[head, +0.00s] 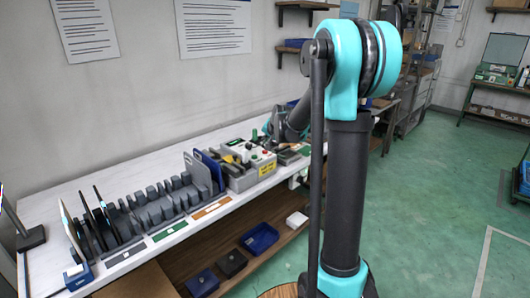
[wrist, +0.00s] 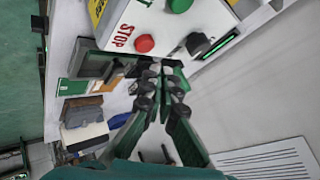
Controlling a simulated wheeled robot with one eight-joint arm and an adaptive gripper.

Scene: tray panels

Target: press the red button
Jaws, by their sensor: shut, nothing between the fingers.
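The red button (wrist: 145,43) is round and sits on a light grey panel (wrist: 165,22), beside red STOP lettering. In the wrist view my gripper (wrist: 172,72) is shut and empty, its dark fingertips just below and right of the red button. I see a gap in the picture between them, but cannot tell their distance in depth. In the head view the control box (head: 238,181) stands on the long bench, with a small red spot that looks like the button (head: 266,152). My gripper's fingertips are hard to make out there.
A green button (wrist: 180,5) and a black knob (wrist: 197,44) share the panel close to the red button. Grey racks (head: 165,205) with upright dark plates line the white bench (head: 55,177) to the left. Blue bins (head: 259,239) lie on the shelf below.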

